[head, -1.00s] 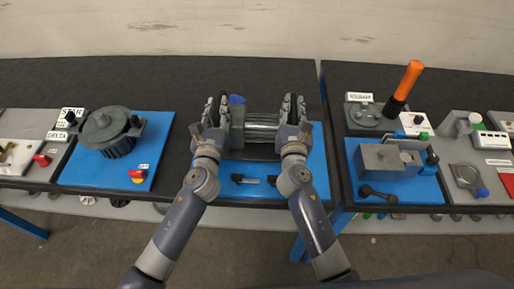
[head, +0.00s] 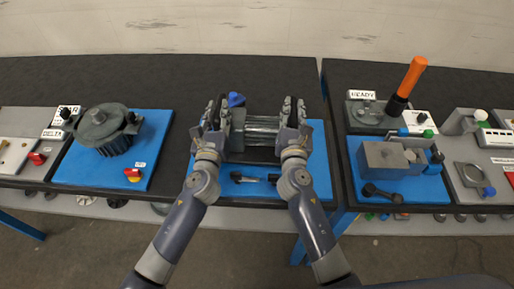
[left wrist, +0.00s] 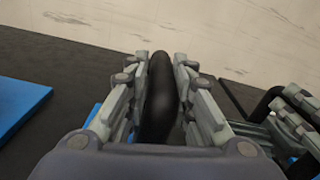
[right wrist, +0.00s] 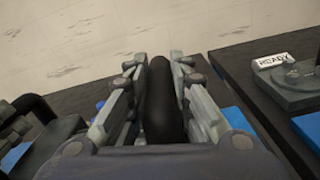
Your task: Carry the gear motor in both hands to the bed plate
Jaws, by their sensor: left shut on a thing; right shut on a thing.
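The gear motor (head: 262,131), a grey ribbed cylinder with a darker block at its left end, is between my two hands in the head view. My left gripper (head: 222,115) is shut on a black handle (left wrist: 160,95) at its left side. My right gripper (head: 291,112) is shut on a matching black handle (right wrist: 160,100) at its right side. The motor is level, over a blue plate (head: 318,165) on the middle table. I cannot tell whether it touches the plate. No part is clearly recognisable as the bed plate.
A round grey motor (head: 103,127) stands on a blue plate at left. At right are a grey box (head: 383,160), an orange-handled tool (head: 411,78) and a READY sign (head: 363,95). Small dark parts (head: 250,179) lie in front of my motor.

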